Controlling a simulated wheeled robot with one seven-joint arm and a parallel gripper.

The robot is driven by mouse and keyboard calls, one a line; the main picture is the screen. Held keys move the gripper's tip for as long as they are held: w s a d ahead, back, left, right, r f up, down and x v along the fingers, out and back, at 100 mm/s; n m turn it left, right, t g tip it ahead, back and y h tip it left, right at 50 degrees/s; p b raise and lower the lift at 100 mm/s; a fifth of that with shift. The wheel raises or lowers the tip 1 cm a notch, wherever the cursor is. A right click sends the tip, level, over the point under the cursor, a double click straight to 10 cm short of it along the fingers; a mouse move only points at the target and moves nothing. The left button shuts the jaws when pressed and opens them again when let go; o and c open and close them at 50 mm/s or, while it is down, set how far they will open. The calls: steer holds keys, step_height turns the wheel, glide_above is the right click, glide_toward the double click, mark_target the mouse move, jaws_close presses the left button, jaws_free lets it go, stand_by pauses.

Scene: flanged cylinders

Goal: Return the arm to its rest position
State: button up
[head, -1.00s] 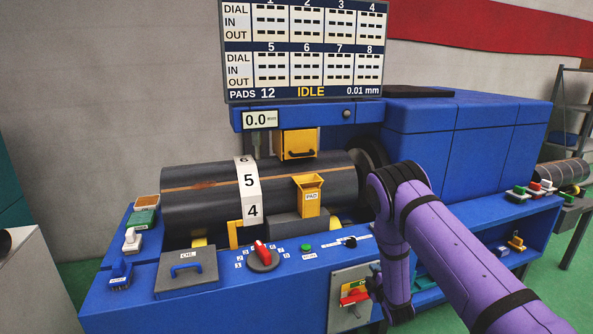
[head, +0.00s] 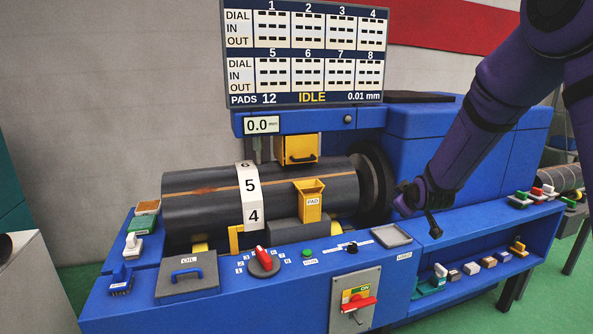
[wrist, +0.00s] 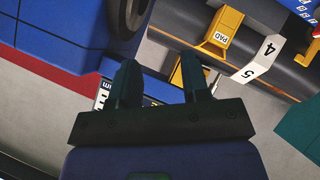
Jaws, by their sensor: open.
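My gripper (wrist: 161,82) shows in the wrist view with its two dark fingers apart and nothing between them. In the head view my purple arm (head: 495,95) comes in from the top right and bends down to the right of the roller (head: 330,188), in front of the blue housing. The fingers are hard to make out there. The wrist view is tilted and shows the yellow PAD box (wrist: 224,30) and the numbered white strip (wrist: 256,60) beyond the fingers, apart from them.
The blue machine (head: 110,310) fills the middle, with a display (head: 305,50) reading IDLE above. Brushes and blocks sit on the right shelf (head: 425,305). The left wall side is clear.

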steer(key=s+r+m+g, duration=0.2)
steer(key=s+r, duration=0.5)
steer(key=s, duration=0.3)
steer(key=s+r+m+g, duration=0.1)
steer(key=s+r+m, duration=0.1)
steer(key=s+r, duration=0.65)
steer(key=s+r+m+g, duration=0.1)
steer(key=s+m+g, duration=0.2)
steer(key=s, duration=2.1)
steer(key=shift+s+d+m, duration=0.15)
steer(key=shift+d+m, duration=0.15)
steer(key=shift+d, duration=0.15)
